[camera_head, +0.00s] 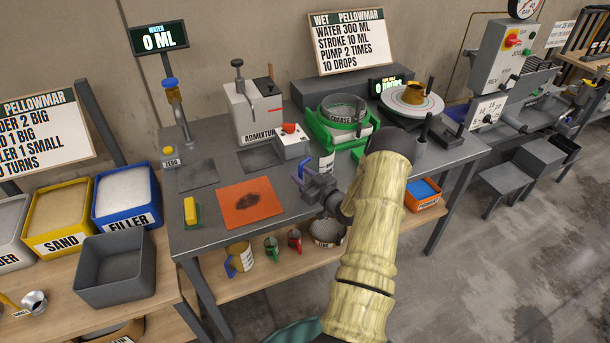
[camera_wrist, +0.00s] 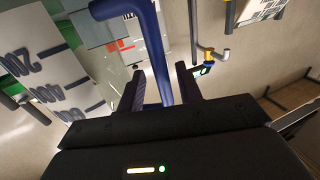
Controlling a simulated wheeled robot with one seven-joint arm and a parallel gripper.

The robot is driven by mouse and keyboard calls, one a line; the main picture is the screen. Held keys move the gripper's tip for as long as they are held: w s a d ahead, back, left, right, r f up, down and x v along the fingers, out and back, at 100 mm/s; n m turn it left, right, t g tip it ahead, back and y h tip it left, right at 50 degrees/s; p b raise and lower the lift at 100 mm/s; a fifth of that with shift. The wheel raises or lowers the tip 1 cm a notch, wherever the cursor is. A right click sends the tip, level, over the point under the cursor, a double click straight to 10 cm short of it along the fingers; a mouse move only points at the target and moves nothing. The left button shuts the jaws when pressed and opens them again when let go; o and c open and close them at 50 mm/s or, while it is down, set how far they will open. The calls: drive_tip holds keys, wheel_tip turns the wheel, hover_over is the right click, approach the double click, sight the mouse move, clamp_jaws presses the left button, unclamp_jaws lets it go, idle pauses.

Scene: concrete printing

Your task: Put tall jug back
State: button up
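The tall jug (camera_head: 327,162) is pale with dark markings and a blue handle (camera_head: 301,171). It is on or just above the grey bench, partly hidden behind my arm. In the wrist view the jug's side (camera_wrist: 45,65) shows large volume numbers at the left, and its blue handle (camera_wrist: 153,45) passes between my fingers. My gripper (camera_head: 318,190) is at the handle side of the jug. In the wrist view my gripper (camera_wrist: 160,85) is open around the handle, with gaps visible on both sides. The jug's base is hidden.
An orange mat (camera_head: 262,204) with a dark stain and a yellow sponge (camera_head: 190,209) lie at the bench's front left. A red-knobbed box (camera_head: 291,140) and green-framed sieve (camera_head: 343,112) stand behind. A lower shelf holds a blue-handled jug (camera_head: 240,257) and small cups.

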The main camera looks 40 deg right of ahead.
drive_tip(key=shift+w+a, duration=0.1)
drive_tip(key=shift+a, duration=0.1)
drive_tip(key=shift+r, duration=0.15)
drive_tip(key=s+d+b, duration=0.1)
drive_tip(key=s+b, duration=0.2)
drive_tip(key=s, duration=0.9)
drive_tip(key=shift+w, duration=0.1)
drive_tip(key=shift+d, duration=0.1)
